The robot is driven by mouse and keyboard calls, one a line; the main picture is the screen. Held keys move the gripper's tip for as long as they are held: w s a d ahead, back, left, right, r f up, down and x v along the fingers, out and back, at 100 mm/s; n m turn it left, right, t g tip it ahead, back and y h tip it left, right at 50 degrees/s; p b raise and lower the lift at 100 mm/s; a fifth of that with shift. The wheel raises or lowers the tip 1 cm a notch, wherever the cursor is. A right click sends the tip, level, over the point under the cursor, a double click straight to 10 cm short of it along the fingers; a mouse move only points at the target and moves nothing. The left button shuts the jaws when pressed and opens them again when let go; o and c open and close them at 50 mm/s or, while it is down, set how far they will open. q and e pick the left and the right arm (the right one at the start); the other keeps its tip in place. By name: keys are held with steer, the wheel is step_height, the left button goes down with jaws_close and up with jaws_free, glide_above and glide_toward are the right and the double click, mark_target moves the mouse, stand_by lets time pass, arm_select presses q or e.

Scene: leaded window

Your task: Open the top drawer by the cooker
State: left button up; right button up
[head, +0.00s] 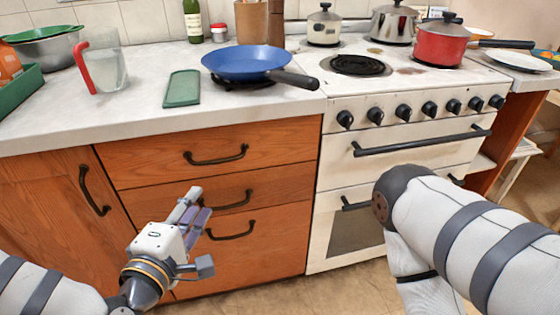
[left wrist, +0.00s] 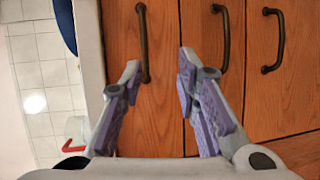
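The top drawer (head: 275,152) is the uppermost of three wooden drawers left of the cooker (head: 312,225); it looks closed. Its dark bar handle (head: 217,157) is clear in the head view. In the left wrist view, turned sideways, the same handle (left wrist: 144,42) shows between my open fingers, nearer the left one. My left gripper (head: 194,204) is open and empty in front of the drawers, low in the head view, overlapping the middle drawer. It appears apart from the handle; the exact gap is unclear. My right arm crosses in front of the cooker; its gripper is out of view.
The middle handle (head: 230,200) and bottom handle (head: 231,231) lie below. A cupboard door with a handle (head: 93,190) is at the left. The worktop (head: 140,112) overhangs the drawers and carries a blue pan (head: 245,61), green board (head: 183,88) and jug (head: 104,65).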

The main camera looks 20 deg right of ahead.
mark_target(214, 163)
arm_select(q)
steer(key=shift+t, duration=0.3)
steer(key=x, duration=0.4)
steer(key=r+x, duration=0.1)
steer(key=x, duration=0.3)
steer(key=b+x, duration=0.1)
steer(key=x, duration=0.4)
steer(key=shift+w+a+r, duration=0.1)
steer(key=shift+w+r, duration=0.05)
steer(key=shift+r, duration=0.2)
jaws_close()
